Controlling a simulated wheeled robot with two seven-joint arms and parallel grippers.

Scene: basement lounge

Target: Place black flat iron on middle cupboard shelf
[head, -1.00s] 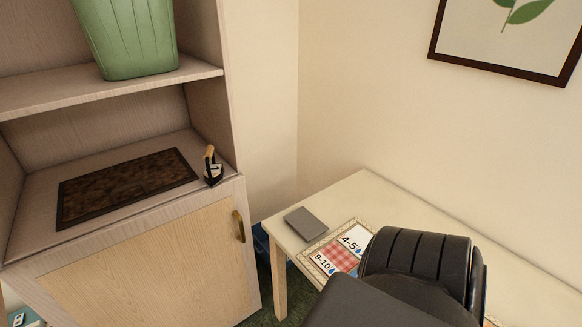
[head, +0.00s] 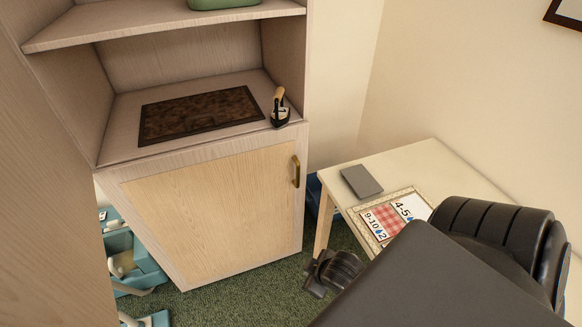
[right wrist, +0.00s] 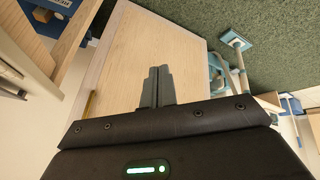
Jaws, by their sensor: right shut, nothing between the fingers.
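The black flat iron (head: 280,116) with a wooden handle stands upright at the right front of the open cupboard shelf (head: 118,150), just right of a dark brown mat (head: 200,113). That shelf lies directly above the closed cupboard door (head: 215,210). A higher shelf (head: 160,24) shows above it. My right gripper (head: 318,274) is low in front of the cupboard, right of its door and well below the iron. In the right wrist view its fingers (right wrist: 157,86) are shut together and empty, against the pale door behind. My left gripper is out of view.
A white table (head: 425,160) with a grey flat object (head: 361,181) and a patterned card (head: 385,215) stands at the right. A brass handle (head: 296,171) is on the door. Teal objects (head: 130,260) lie at the lower left. Green carpet is clear before the cupboard.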

